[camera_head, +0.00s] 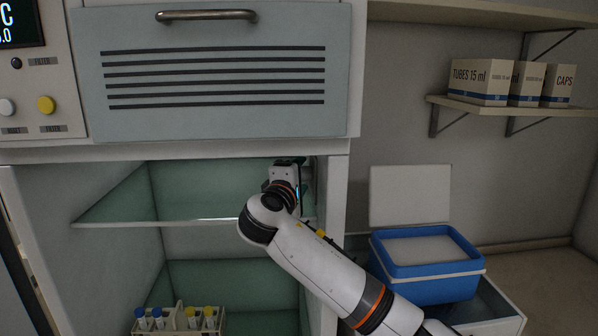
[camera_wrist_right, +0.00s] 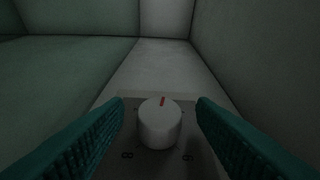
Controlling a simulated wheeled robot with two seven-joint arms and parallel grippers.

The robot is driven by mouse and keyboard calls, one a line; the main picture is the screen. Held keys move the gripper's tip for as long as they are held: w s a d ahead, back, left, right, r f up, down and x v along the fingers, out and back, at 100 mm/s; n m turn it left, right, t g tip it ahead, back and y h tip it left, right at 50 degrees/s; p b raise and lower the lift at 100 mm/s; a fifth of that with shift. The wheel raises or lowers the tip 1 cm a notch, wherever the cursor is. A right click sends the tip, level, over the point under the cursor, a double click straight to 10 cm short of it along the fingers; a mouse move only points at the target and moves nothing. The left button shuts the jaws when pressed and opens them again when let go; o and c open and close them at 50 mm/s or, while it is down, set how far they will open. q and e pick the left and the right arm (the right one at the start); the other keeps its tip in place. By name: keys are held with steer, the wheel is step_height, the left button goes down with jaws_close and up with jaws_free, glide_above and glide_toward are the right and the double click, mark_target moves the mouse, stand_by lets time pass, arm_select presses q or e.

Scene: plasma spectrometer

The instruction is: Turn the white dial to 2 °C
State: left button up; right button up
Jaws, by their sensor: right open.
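The white dial (camera_wrist_right: 160,122) shows in the right wrist view, low and central, on a grey plate with dark numbers around it. A red mark on its top points away, slightly right of straight up. An 8 reads at its lower left, and a partly visible number at its lower right; the other numbers are hidden or too dark to read. My right gripper (camera_wrist_right: 160,108) is open, its teal fingers on either side of the dial with visible gaps. In the head view my right arm reaches into the cabinet and its gripper (camera_head: 287,163) is at the upper right inside; the dial is hidden there. My left gripper is not in view.
A glass shelf (camera_head: 200,221) crosses the cabinet just below my right gripper. A rack of capped tubes (camera_head: 180,318) stands lower down. The cabinet's right wall is close to my wrist. A blue cooler box (camera_head: 428,285) stands to the right of my arm.

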steer(key=shift+w+d, duration=0.1)
steer(key=shift+c, duration=1.2)
steer(key=shift+f, duration=0.1)
steer(key=c, duration=0.7)
steer(key=shift+g, duration=0.4)
steer(key=shift+r+n+g+y, duration=0.2)
steer(key=shift+n+g+y, duration=0.3)
steer(key=shift+g, duration=0.3)
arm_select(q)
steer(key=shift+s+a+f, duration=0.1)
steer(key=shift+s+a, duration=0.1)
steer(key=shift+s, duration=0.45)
arm_select(e)
steer(key=o, duration=0.9)
steer(key=shift+o, duration=0.2)
